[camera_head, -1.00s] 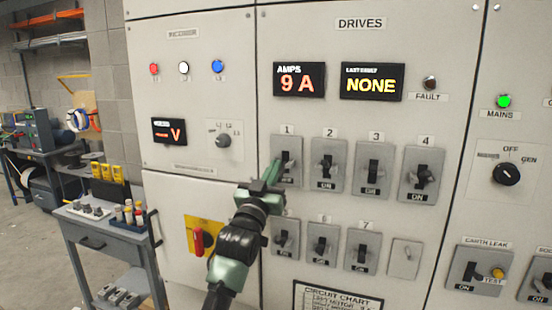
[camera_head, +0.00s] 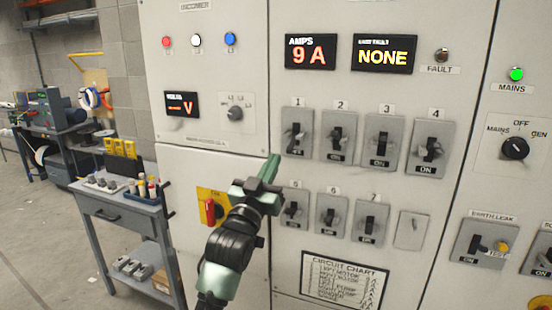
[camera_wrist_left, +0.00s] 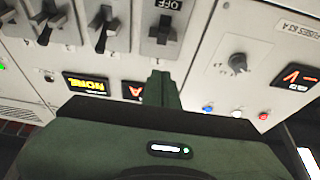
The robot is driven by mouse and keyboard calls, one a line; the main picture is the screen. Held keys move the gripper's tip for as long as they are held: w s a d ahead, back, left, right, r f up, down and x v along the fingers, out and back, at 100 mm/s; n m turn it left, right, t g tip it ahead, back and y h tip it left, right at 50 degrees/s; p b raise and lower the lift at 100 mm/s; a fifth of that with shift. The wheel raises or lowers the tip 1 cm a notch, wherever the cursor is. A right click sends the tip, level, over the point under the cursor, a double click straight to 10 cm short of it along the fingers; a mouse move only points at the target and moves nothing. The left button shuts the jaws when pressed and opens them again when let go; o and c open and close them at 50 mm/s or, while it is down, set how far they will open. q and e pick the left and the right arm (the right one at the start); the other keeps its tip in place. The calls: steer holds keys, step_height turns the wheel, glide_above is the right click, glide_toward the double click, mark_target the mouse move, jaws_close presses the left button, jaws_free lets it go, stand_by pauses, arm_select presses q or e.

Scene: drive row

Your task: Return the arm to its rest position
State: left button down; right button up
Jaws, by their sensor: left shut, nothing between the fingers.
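My left arm comes up from the bottom of the head view. Its green gripper (camera_head: 268,170) is shut and empty, pointing at the panel just left of and below switch 1 (camera_head: 296,132). I cannot tell whether the fingertips touch the panel. In the left wrist view the gripper (camera_wrist_left: 162,82) is shut, seen against the panel, and a switch (camera_wrist_left: 163,30) marked OFF shows beyond its tips. My right gripper is in neither view.
The drive panel carries an amps display (camera_head: 311,52) reading 9 A, a fault display (camera_head: 384,55) reading NONE, and a lit green mains lamp (camera_head: 516,74). A red handle (camera_head: 211,210) on a yellow plate is left of my arm. A grey trolley (camera_head: 110,213) stands at left.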

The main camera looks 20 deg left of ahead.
arm_select(q)
steer(key=shift+w+f, duration=0.1)
steer(key=shift+f, duration=0.05)
stand_by(0.3)
step_height(320, 180, down, 42)
steer(key=s+d+g, duration=0.1)
steer(key=s+g, duration=0.1)
steer(key=g, duration=0.6)
steer(key=s+f+m+g, duration=0.1)
steer(key=s+f+g, duration=0.2)
steer(key=s+f, duration=0.6)
steer(key=s+f+g, duration=0.2)
steer(key=s+f, duration=0.4)
steer(key=f, duration=0.7)
steer(key=s+f+g, duration=0.3)
steer(key=s+f, duration=0.3)
steer(key=s, duration=0.8)
steer(key=s+f+g, duration=0.2)
steer(key=s+f, duration=0.5)
steer(key=s, duration=0.8)
steer(key=s+a+f+m+g, duration=0.1)
steer(key=s+f+g, duration=0.2)
steer(key=s+f, duration=0.4)
steer(key=s, duration=0.7)
steer(key=shift+s+f+g+y, duration=0.15)
steer(key=shift+s+g+y, duration=0.15)
steer(key=shift+y, duration=0.1)
